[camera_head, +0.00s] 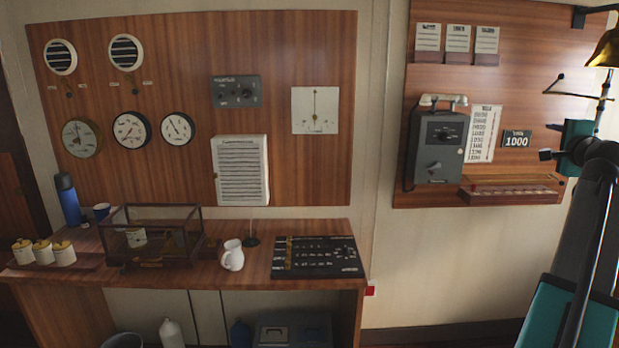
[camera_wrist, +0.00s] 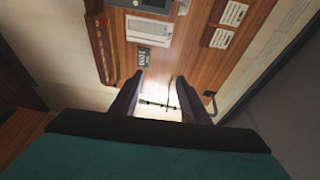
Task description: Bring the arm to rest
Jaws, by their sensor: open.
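My arm stands at the right edge of the head view, its dark and teal links raised in front of the wall. In the wrist view my gripper (camera_wrist: 158,98) shows its two dark fingers apart, with nothing held between them. The wall panel with the telephone lies beyond the fingers in that view.
A wooden desk (camera_head: 320,226) at the left holds a white jug (camera_head: 233,256), a glass case (camera_head: 150,237), a blue flask (camera_head: 67,199) and a black control board (camera_head: 317,257). A grey telephone (camera_head: 438,146) and a brass bell (camera_head: 604,50) are on the right wall.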

